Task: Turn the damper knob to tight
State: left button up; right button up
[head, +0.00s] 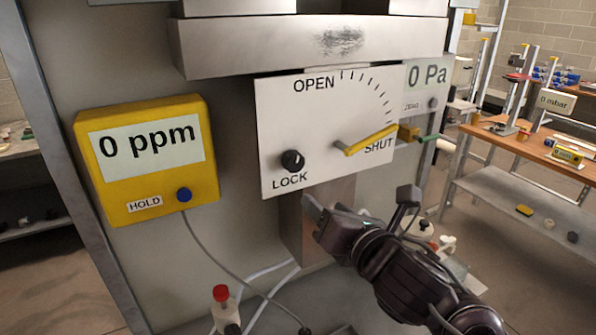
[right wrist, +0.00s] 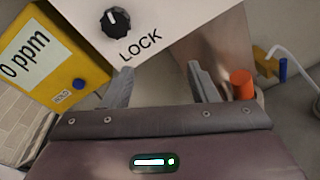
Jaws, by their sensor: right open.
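The black round knob (head: 292,161) sits at the lower left of a white damper plate (head: 300,125), above the word LOCK. A white mark shows on its face. In the right wrist view the knob (right wrist: 115,22) is at the top, beyond the left finger. A yellow lever (head: 368,141) on the same plate points toward SHUT. My right gripper (head: 322,210) is below and slightly right of the knob, apart from it. In the right wrist view its two fingers (right wrist: 161,84) are spread with nothing between them. My left gripper is not in view.
A yellow meter (head: 150,160) reading 0 ppm hangs left of the plate, with a cable below. A 0 Pa gauge (head: 427,76) is to the right. A red-capped bottle (head: 221,300) stands below. A wooden workbench (head: 530,147) is at far right.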

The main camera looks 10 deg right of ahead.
aim_at(296, 166)
notch_tip(296, 166, up, 5)
jog(key=s+a+n+t+y, duration=0.1)
jog(key=a+n+y, duration=0.1)
jog(key=n, duration=0.4)
jog(key=p+x, duration=0.2)
jog(key=x, duration=0.5)
jog(key=shift+w+p, duration=0.3)
jog(key=c, duration=1)
